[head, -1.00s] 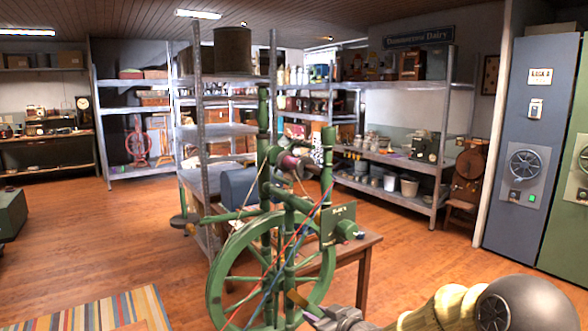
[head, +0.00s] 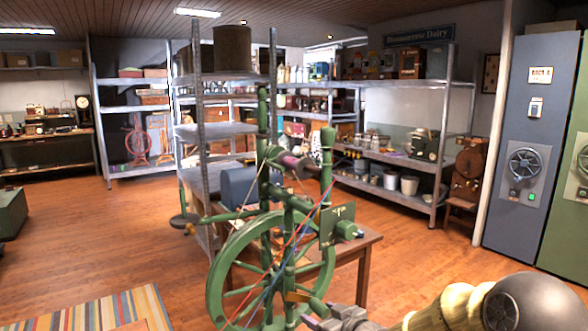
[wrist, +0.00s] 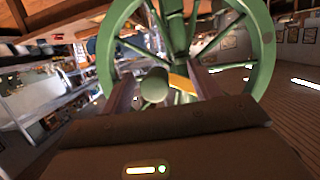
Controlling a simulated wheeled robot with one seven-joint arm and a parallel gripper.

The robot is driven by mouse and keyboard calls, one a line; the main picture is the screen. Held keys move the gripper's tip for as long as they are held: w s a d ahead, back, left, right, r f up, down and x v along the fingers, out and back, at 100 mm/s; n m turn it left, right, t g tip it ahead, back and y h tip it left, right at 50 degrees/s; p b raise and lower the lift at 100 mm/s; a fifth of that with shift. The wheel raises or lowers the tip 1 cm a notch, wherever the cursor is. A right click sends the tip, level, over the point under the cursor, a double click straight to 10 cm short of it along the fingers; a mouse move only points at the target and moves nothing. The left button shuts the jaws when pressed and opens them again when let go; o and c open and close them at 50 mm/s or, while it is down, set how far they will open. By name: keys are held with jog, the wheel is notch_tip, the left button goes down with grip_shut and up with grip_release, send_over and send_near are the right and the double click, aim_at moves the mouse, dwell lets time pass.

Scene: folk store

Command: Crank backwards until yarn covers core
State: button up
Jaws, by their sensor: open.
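A green spinning wheel (head: 215,277) stands in the middle of the head view, with a red and a blue strand running across it. Its small bobbin (head: 292,162), with a reddish-purple middle, sits near the top; I cannot tell how much yarn covers its core. A green crank knob (head: 318,308) with an ochre crank arm (head: 297,297) shows low on the wheel. My gripper (head: 315,322) is at this knob. In the wrist view, the knob (wrist: 154,88) is between my open fingers (wrist: 160,78), with the wheel rim (wrist: 108,60) behind. Contact cannot be told.
A wooden table (head: 360,245) stands behind the wheel. Metal shelves (head: 425,190) with jars and boxes line the back. Grey and green cabinets (head: 515,140) stand at right. A striped rug (head: 110,310) lies at lower left, with open wooden floor around it.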

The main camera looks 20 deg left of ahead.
jog(key=p+v, duration=0.2)
jog(key=v, duration=0.5)
jog(key=shift+d, duration=0.3)
dwell(0.3)
jog(key=shift+s+r, duration=0.15)
jog(key=s+d+r+m+g+h+p, duration=0.1)
jog(key=s+d+r+m+h+p, duration=0.15)
jog(key=s+d+h+p, duration=0.4)
jog(key=s+d+r+m+g+h+p, duration=0.1)
jog(key=d+m+g+h+p, duration=0.15)
jog(key=d, duration=0.65)
jog(key=s+d+r+m+g+h+p, duration=0.1)
jog(key=s+d+r+m, duration=0.1)
jog(key=s, duration=0.4)
jog(key=s+d+r+m+g+h+p, duration=0.1)
jog(key=s+d+r+m+g+p, duration=0.1)
jog(key=s, duration=0.5)
jog(key=shift+s+d+m, duration=0.3)
jog(key=shift+d+m, duration=0.2)
jog(key=shift+d, duration=0.25)
jog(key=shift+g, duration=0.25)
